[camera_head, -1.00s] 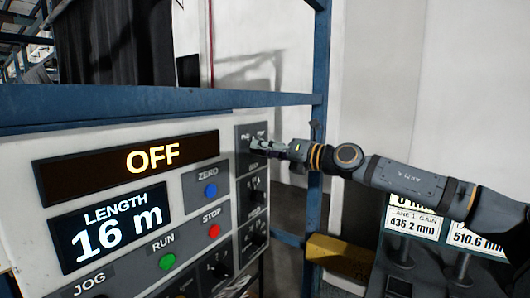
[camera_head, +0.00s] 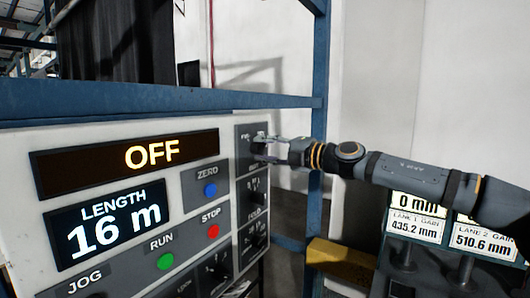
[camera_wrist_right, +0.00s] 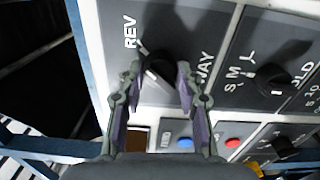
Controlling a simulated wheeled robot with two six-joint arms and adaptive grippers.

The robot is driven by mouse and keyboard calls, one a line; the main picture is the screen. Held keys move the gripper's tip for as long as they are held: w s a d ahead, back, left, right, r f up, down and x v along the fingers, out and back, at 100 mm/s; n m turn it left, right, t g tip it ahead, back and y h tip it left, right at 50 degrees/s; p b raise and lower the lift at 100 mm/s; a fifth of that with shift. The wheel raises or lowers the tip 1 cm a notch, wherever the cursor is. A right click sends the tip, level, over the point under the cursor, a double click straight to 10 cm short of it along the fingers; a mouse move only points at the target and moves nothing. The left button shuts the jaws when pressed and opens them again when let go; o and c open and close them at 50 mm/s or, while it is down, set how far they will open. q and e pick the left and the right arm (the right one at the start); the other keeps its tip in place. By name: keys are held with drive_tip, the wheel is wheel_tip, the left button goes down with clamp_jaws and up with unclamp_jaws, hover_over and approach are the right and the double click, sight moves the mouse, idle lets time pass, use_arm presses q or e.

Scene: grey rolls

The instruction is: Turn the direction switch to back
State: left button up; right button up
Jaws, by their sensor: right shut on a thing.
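The direction switch (camera_head: 257,148) is a dark knob on the grey top-right plate of the control panel. In the right wrist view the knob (camera_wrist_right: 160,66) has a pale pointer mark, with REV lettering at its upper left and another, partly hidden label at its right. My right gripper (camera_head: 264,151) reaches in from the right and is shut on the knob. In the wrist view its two fingers (camera_wrist_right: 159,80) stand on either side of the knob. The fingers hide part of the switch and its markings. My left gripper is out of view.
More dark knobs (camera_head: 254,188) sit below on the same panel. Blue ZERO (camera_head: 210,190), red STOP (camera_head: 213,231) and green RUN (camera_head: 166,261) buttons are to the left. The display (camera_head: 128,155) reads OFF. A blue post (camera_head: 316,210) stands behind the gripper.

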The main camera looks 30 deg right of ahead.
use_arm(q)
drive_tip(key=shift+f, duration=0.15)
use_arm(e)
drive_tip(key=shift+m, duration=0.6)
drive_tip(key=o, duration=1.2)
drive_tip(key=shift+d, duration=0.1)
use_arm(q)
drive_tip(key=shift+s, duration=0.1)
use_arm(e)
drive_tip(key=shift+r, duration=0.15)
